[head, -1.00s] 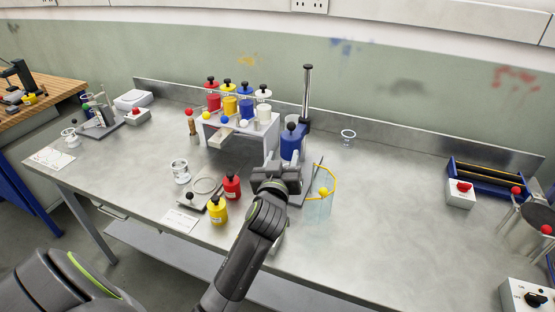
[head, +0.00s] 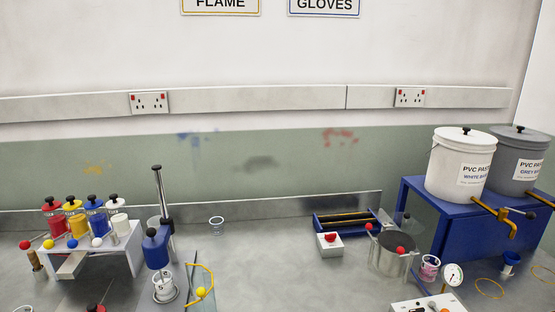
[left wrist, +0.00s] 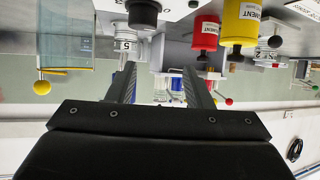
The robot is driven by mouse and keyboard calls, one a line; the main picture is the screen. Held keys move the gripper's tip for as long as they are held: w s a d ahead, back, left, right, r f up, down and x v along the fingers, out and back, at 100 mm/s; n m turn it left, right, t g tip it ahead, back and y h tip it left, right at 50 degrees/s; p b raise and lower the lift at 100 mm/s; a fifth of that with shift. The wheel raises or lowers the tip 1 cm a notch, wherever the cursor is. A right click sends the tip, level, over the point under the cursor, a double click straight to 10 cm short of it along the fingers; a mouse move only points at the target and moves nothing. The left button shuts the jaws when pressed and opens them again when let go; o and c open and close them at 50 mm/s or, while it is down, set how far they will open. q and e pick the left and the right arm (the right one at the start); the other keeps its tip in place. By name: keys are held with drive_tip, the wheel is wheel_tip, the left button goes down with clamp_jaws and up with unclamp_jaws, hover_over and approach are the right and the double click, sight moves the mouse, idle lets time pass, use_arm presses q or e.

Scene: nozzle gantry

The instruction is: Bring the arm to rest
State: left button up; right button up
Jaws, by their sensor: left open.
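No arm or gripper of mine shows in the head view. In the left wrist view, which is upside down, my left gripper (left wrist: 160,72) is open, with nothing between its two fingers. A cup marked 5 (left wrist: 125,45) shows beyond one finger. The same cup (head: 165,290) stands in front of the blue stand (head: 157,248) in the head view. A red bottle (left wrist: 206,33) and a yellow bottle (left wrist: 240,22) show beyond the other finger. My right gripper is in neither view.
The white rack (head: 130,252) holds several coloured pots at the left. A clear holder with a yellow ball (head: 201,292) stands beside the cup. A red-button box (head: 330,245), a steel pot (head: 392,258) and paste buckets (head: 460,165) are to the right. Bare bench (head: 270,265) lies between.

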use_arm(q)
drive_tip(key=s+d+f+m+g+h, duration=0.15)
drive_tip(key=s+f+g, duration=0.3)
drive_tip(key=s, duration=0.75)
drive_tip(key=s+d+f+m+g+h, duration=0.1)
drive_tip(key=s+f+m+g+h, duration=0.25)
drive_tip(key=s, duration=0.75)
wheel_tip(320, 180, down, 25)
drive_tip(key=a+g+y, duration=0.1)
drive_tip(key=a, duration=0.1)
drive_tip(key=s+d+f+g, duration=0.1)
drive_tip(key=s+d+f, duration=0.1)
drive_tip(key=s+f, duration=1.3)
drive_tip(key=shift+s+f+n, duration=0.3)
drive_tip(key=shift+f, duration=0.25)
